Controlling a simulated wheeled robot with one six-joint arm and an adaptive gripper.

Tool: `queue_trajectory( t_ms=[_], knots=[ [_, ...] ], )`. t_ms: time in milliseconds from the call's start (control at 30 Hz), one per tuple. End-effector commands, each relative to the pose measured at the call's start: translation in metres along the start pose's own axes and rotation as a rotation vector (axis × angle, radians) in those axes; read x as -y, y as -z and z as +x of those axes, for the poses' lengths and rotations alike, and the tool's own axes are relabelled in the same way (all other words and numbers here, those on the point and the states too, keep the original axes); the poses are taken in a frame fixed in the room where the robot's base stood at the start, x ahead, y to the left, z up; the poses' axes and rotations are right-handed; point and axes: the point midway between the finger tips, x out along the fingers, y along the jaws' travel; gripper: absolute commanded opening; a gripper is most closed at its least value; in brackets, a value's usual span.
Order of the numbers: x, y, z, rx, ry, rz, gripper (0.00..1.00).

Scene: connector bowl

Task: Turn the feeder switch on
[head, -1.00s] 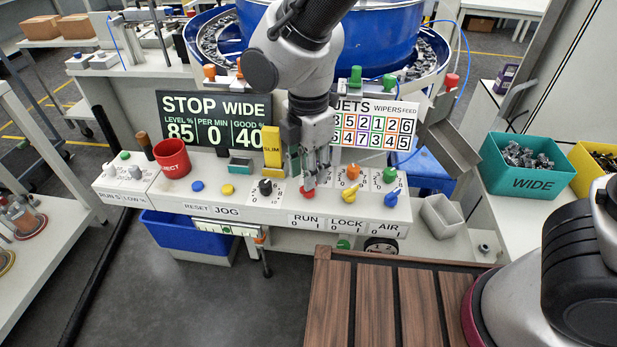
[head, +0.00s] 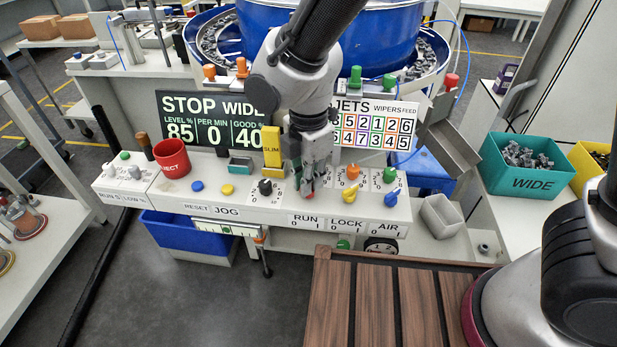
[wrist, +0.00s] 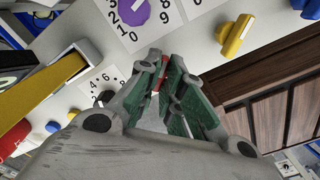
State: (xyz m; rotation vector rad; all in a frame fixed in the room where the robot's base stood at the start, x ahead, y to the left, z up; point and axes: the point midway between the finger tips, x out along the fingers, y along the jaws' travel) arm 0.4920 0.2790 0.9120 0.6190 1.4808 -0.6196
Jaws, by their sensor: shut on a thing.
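The red switch knob (head: 307,193) stands on the white control panel (head: 228,205), above the label RUN 0 1. My gripper (head: 308,184) points down over it, with its fingers shut on the knob. In the wrist view a sliver of the red knob (wrist: 162,76) shows between the green-padded fingers (wrist: 170,95); most of it is hidden, so its turn angle cannot be told. The display (head: 213,120) reads STOP, WIDE, 85, 0, 40.
Right of my gripper are a yellow LOCK knob (head: 350,194) and a blue AIR knob (head: 392,198). An orange dial (head: 352,172) stands behind. A black dial (head: 265,187) and a yellow SLIM block (head: 272,147) are to the left. A wooden slatted top (head: 395,305) lies in front.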

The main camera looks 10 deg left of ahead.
Motion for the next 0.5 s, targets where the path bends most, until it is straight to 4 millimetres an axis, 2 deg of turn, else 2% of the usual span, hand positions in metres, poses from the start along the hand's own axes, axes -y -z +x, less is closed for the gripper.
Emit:
queue_trajectory(
  t_ms=[267,500],
  knots=[
    [-0.0003,0.0,-0.0003,0.0,-0.001,0.092,0.0],
    [-0.0004,0.0,-0.0004,0.0,-0.001,0.28,0.0]
  ],
)
